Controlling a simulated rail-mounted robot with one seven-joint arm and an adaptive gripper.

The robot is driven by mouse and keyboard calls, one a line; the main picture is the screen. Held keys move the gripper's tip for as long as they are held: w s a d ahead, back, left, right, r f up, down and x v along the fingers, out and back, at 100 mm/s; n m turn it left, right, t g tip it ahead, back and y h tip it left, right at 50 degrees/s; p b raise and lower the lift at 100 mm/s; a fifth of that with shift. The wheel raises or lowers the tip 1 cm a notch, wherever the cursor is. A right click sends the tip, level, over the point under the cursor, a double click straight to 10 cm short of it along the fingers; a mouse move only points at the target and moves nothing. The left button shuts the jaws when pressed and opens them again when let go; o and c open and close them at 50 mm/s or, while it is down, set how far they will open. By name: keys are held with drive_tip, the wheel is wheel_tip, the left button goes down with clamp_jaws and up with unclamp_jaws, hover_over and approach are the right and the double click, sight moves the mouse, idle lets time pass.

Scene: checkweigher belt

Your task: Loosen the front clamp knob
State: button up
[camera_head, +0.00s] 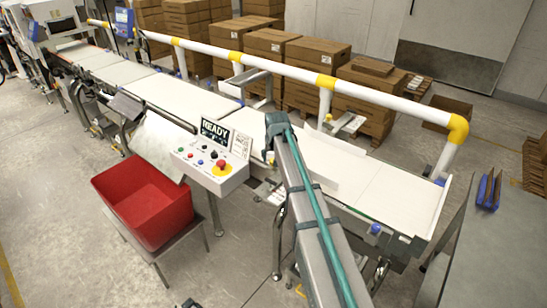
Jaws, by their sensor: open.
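A blue knob (376,229) sits on the near side of the conveyor, towards its right end. Another blue knob (440,182) is at the far right corner of the belt, near the foot of the yellow-and-white rail. I cannot tell from this view which one is the front clamp knob. My grey arm with a teal cable reaches up from the bottom edge across the belt and hides part of it. My gripper cannot be made out. Both knobs appear clear of my arm.
The white conveyor belt (400,205) runs from upper left to right. A control box (212,168) with a red button and a READY display stands left of my arm. A red bin (150,205) is in front of it. A grey table (490,255) is at right.

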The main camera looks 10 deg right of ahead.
drive_tip(key=shift+p+x, duration=0.3)
drive_tip(key=shift+x, duration=1.05)
clamp_jaws()
